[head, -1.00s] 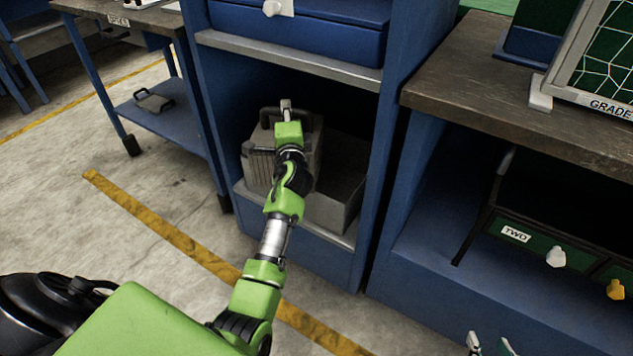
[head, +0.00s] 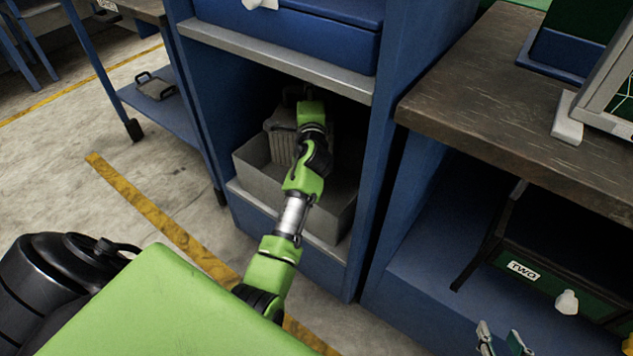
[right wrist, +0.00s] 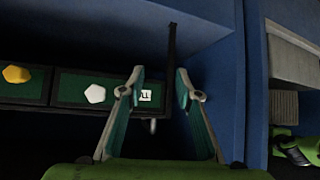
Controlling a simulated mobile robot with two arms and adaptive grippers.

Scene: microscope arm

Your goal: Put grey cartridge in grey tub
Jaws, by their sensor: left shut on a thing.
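The grey ribbed cartridge (head: 283,138) is in the lower bay of the blue cabinet in the head view. My left gripper (head: 302,92) is shut on it near its top; the fingers are mostly hidden behind my arm. The grey tub (head: 255,172) stands on the bay floor. The cartridge is upright within the tub's outline, its lower part behind the front wall; I cannot tell whether it touches the tub floor. The ribbed cartridge also shows in the right wrist view (right wrist: 285,104). My right gripper (head: 503,338) is open and empty, its fingers apart in the right wrist view (right wrist: 160,82).
The cabinet's side walls and the grey shelf edge (head: 270,61) frame the bay closely. A workbench (head: 480,110) with a green drawer labelled TWO (head: 535,275) stands to the right. Another grey handled item (head: 155,87) lies on a low shelf at left.

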